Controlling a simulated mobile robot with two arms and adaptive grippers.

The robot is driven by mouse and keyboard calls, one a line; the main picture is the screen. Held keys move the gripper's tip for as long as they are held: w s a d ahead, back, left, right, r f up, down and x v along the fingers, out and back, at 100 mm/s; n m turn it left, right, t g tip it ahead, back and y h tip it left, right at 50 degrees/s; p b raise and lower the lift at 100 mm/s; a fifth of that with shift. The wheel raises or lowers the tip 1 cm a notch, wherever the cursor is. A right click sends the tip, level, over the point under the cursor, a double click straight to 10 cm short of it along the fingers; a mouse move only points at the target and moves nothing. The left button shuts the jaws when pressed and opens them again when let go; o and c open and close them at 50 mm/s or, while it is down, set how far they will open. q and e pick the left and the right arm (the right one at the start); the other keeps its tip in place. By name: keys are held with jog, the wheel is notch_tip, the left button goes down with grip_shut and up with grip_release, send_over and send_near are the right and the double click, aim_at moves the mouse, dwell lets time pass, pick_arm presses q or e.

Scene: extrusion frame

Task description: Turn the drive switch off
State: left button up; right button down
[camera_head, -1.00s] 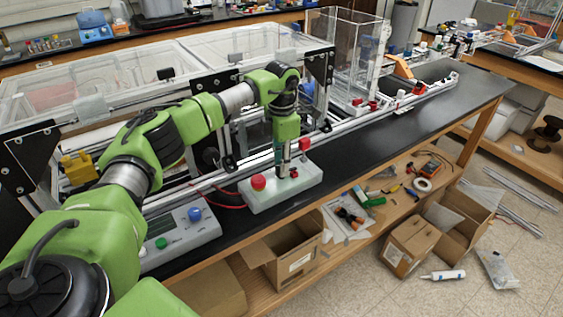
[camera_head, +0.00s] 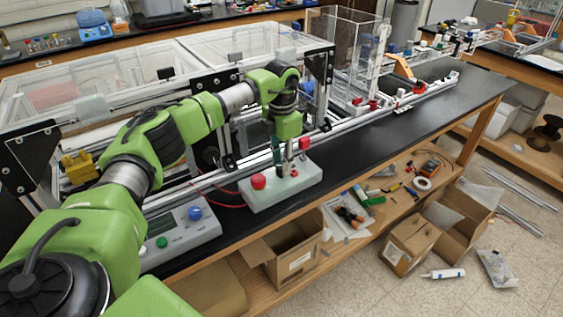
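A pale control box (camera_head: 275,195) sits on the black bench top. It carries a round red button (camera_head: 258,181) at its left end and a small red part (camera_head: 294,173) near its middle, which may be the drive switch. Another red piece (camera_head: 304,143) shows just behind the box's right side. My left gripper (camera_head: 284,170) points down at the middle of the box, beside the small red part. Its slim dark fingers partly hide the box top. I cannot tell whether they touch anything or how far apart they are. My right gripper is not in view.
A grey console (camera_head: 180,238) with a blue knob (camera_head: 195,213) and a green button stands left of the box. Aluminium rails (camera_head: 340,122) run behind it. The bench top (camera_head: 420,128) is clear to the right. Open cardboard boxes (camera_head: 290,255) stand below the front edge.

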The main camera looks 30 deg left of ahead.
aim_at(281, 166)
pick_arm(q)
jog(key=shift+o, duration=0.6)
notch_tip(281, 166, up, 12)
jog(key=shift+d, duration=0.1)
dwell(0.5)
